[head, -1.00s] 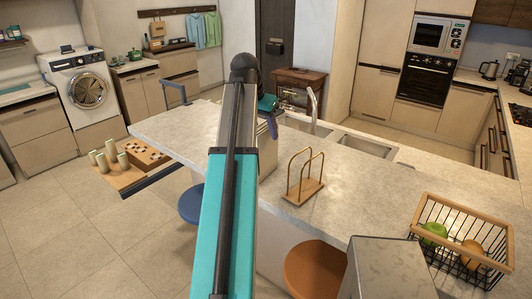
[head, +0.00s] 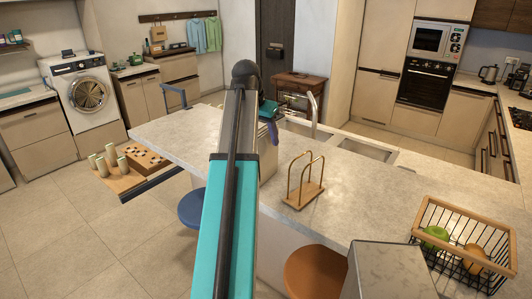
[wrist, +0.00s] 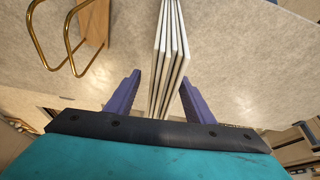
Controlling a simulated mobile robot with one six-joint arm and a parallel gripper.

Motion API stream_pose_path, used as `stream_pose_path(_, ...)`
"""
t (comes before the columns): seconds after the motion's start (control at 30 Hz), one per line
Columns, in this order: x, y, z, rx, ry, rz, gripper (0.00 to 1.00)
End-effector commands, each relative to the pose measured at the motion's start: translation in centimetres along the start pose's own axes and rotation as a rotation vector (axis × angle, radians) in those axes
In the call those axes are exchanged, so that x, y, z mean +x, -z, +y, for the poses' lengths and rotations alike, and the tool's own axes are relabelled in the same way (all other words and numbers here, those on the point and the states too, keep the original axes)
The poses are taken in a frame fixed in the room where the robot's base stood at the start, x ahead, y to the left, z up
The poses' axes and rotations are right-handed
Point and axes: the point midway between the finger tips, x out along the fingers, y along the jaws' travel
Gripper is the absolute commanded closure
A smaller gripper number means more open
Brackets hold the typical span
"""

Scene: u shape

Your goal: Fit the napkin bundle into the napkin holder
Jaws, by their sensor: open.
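The napkin bundle (wrist: 170,40) shows in the wrist view as several thin pale sheets standing on edge. It reaches down between the two purple fingers of my gripper (wrist: 160,78), which are open with a gap on each side of it. In the head view my gripper (head: 270,122) is mostly behind my arm, with a teal part and a purple finger showing. The napkin holder (head: 304,194) has a wooden base and two brass hoops, and stands empty on the counter to the right of my gripper. It also shows at upper left in the wrist view (wrist: 93,24).
The stone counter (head: 375,205) has free room around the holder. A wire basket (head: 430,215) with fruit stands at the right. A sink and tap (head: 313,112) lie behind the holder. Two stools (head: 314,272) stand at the near side.

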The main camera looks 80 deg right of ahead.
Motion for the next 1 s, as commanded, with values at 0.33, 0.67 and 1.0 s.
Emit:
stream_pose_path(0.33, 0.33, -0.14, 0.02, 0.000, 0.000, 0.000, 0.52)
stream_pose_path(0.67, 0.41, -0.16, 0.02, 0.000, 0.000, 0.000, 0.52)
stream_pose_path(1.0, 0.41, -0.15, 0.02, 0.000, 0.000, 0.000, 0.97)
